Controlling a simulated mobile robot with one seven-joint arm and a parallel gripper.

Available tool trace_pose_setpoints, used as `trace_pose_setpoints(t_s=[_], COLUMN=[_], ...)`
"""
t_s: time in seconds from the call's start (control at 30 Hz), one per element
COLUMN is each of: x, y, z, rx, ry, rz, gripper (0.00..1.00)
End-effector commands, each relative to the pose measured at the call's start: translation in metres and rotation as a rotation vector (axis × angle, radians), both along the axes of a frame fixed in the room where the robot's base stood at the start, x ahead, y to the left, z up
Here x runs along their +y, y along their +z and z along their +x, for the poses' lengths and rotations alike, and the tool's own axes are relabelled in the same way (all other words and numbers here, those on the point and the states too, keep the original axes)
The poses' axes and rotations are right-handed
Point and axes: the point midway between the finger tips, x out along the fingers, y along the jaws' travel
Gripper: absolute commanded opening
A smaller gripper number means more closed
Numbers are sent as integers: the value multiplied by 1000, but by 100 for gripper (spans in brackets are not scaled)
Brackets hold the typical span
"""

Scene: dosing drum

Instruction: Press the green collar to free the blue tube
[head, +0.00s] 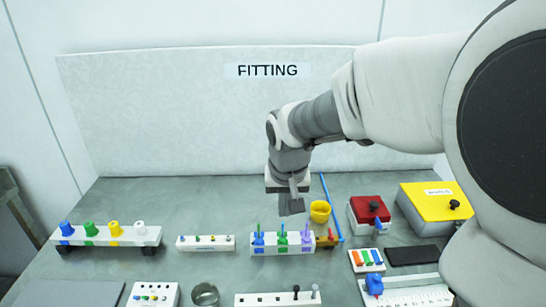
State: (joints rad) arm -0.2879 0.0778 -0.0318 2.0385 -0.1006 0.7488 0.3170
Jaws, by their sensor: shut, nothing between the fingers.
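A white block (268,248) stands on the bench near the middle, carrying blue, green and purple upright fittings. The green fitting (282,239) is in its middle; whether this is the collar is too small to tell. A long thin blue tube (329,198) slants down at the block's right, its lower end beside a brown-orange piece (327,240). I cannot tell whether it joins that piece. My gripper (291,213) points down, shut and empty, just above and behind the green and purple fittings. It appears apart from them, though the depth is hard to judge.
A yellow cup (320,211) stands right of my gripper. Red (368,211) and yellow (436,201) boxes stand farther right. A white rack (73,239) with coloured caps is at left, a small white strip (205,243) between. A metal cup (205,294) is in front.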

Motion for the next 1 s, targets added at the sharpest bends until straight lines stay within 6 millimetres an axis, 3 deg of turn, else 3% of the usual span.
trace_pose_setpoints(t_s=[0.03, 0.2, 0.43, 0.63, 1.0], x=[0, 0, 0, 0, 0], y=[-15, -51, -88, -101, -103], z=[3, 13, 18, 18, 18], rx=[5, 5, 2, 0, 0], ry=[0, 0, 0, 0, 0], rz=[-2, -2, -1, 0, 0], gripper=[0, 0, 0, 0, 0])
